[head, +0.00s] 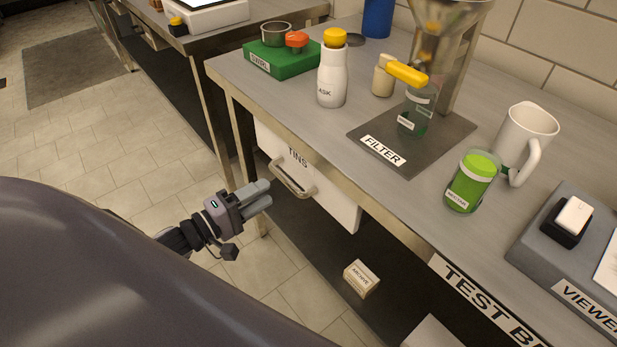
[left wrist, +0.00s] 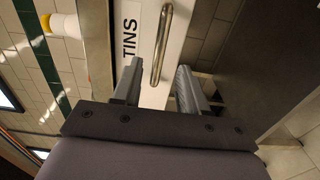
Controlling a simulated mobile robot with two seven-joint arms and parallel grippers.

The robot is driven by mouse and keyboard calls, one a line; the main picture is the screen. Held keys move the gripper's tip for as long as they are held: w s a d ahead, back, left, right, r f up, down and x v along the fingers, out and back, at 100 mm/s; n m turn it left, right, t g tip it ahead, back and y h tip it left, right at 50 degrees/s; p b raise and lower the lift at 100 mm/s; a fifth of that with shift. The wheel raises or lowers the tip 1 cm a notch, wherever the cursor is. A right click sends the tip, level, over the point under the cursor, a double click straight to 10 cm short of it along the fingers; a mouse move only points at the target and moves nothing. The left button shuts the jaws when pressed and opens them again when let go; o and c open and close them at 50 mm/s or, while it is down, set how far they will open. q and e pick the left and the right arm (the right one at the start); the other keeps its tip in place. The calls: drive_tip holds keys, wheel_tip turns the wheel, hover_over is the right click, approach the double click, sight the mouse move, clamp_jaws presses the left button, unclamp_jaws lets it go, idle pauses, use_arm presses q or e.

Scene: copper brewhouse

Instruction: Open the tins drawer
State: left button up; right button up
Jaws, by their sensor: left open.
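The tins drawer (head: 330,199) is a white front labelled TINS under the bench top, with a metal bar handle (head: 291,184). The drawer front appears roughly in line with the bench and looks shut. My left gripper (head: 260,196) is in front of the drawer, left of the handle and apart from it in the head view. In the left wrist view the bar handle (left wrist: 161,45) lies beyond and between the two open fingers (left wrist: 157,88), with nothing held. The TINS label (left wrist: 130,38) shows beside it. My right gripper is not in view.
An ARCHIVE box (head: 361,278) sits on the low shelf. Tiled floor is clear at left.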

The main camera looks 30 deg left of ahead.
sight(282, 182)
use_arm(q)
drive_tip(key=shift+w+d, duration=0.15)
drive_tip(key=shift+w, duration=0.4)
drive_tip(key=shift+b+x, duration=0.4)
drive_tip(key=shift+x, duration=2.65)
clamp_jaws()
